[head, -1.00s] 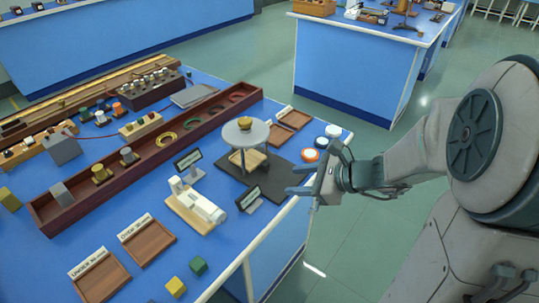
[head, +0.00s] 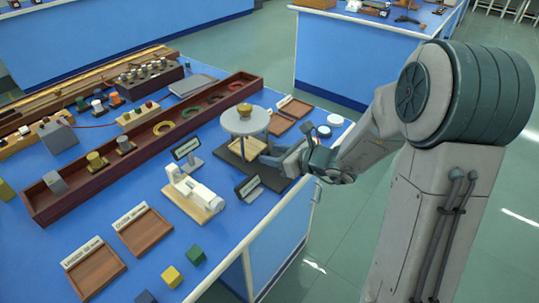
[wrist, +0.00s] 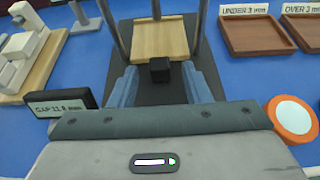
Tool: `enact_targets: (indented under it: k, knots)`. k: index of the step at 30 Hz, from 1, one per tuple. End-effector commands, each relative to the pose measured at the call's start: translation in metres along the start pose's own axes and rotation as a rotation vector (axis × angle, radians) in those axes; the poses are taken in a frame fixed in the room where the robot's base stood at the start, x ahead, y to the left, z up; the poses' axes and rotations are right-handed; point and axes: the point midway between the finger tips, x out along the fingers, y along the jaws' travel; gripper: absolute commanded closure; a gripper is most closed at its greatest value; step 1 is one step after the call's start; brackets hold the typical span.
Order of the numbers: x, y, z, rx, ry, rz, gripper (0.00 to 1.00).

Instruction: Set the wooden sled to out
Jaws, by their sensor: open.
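The wooden sled (wrist: 160,38) is a light square plate with a black knob (wrist: 159,69) on its near edge. It sits between the legs of a round grey-topped stand (head: 245,121) on a dark base. The sled shows partly under the stand in the head view (head: 248,148). My gripper (head: 279,160) is low at the near right side of the stand. In the wrist view its blue fingers (wrist: 158,88) are spread, one on each side of the knob and apart from it. Whether the knob lies fully between the fingertips is hard to tell.
A yellowish lump (head: 245,108) rests on the stand top. A gap display (wrist: 62,104) stands left in the wrist view, beside a white device on a wooden board (head: 193,194). An orange-rimmed puck (wrist: 293,119) is close on the right. Two brown trays (wrist: 255,34) lie beyond it.

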Motion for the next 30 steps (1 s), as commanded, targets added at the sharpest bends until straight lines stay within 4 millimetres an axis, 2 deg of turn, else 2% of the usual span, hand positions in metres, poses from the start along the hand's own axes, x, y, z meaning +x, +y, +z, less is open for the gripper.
enact_targets:
  k: [1, 6, 15, 17, 20, 26, 30]
  knots:
    - [0.007, 0.001, -0.001, 0.0, 0.0, 0.003, 0.56]
    - [0.019, 0.0, 0.0, 0.001, 0.0, 0.001, 0.56]
    - [0.021, 0.0, 0.0, 0.0, 0.0, 0.0, 0.56]
    - [0.021, 0.0, 0.0, 0.0, 0.0, 0.0, 0.7]
    - [0.021, 0.0, 0.0, 0.0, 0.0, 0.0, 0.98]
    - [0.019, -0.005, 0.0, 0.002, -0.001, -0.005, 1.0]
    - [0.01, -0.027, -0.003, 0.011, -0.003, -0.03, 1.0]
